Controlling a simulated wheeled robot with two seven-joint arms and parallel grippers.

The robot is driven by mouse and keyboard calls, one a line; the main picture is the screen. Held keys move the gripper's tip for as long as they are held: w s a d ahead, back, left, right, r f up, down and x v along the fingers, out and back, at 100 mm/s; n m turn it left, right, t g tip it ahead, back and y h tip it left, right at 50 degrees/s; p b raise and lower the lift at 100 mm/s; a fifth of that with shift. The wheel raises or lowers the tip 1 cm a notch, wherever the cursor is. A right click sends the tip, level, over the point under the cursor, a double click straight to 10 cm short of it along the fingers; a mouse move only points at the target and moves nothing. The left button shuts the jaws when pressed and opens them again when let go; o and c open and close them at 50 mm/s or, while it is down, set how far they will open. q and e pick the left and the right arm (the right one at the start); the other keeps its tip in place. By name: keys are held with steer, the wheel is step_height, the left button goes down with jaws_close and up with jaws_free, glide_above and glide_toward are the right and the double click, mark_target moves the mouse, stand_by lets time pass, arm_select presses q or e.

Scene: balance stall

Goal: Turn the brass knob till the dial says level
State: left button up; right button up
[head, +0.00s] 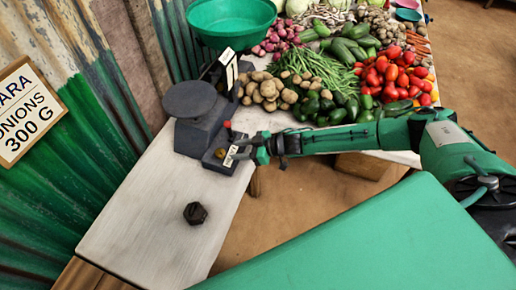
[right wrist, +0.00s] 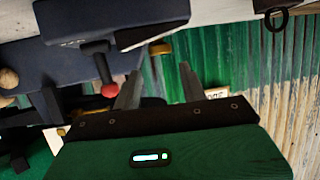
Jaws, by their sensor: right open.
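The brass knob (head: 220,153) sits low on the near end of the dark grey balance (head: 192,134). It also shows in the right wrist view (right wrist: 160,48), just beyond my fingertips and roughly in line with the gap between them. A small white plate (head: 231,157) with dark marks is beside the knob; its reading is too small to tell. My right gripper (head: 257,148) reaches in from the right, close to the balance. In the right wrist view its two fingers (right wrist: 159,70) are apart with nothing between them. My left gripper is out of view.
A red-tipped lever (right wrist: 109,90) sticks out of the balance beside my right fingers. A black weight (head: 195,213) stands on the pale table (head: 150,225). Potatoes (head: 268,91) and other vegetables crowd the back. The table's near part is mostly clear.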

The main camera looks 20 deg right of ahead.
steer(key=v, duration=0.7)
steer(key=shift+b, duration=0.4)
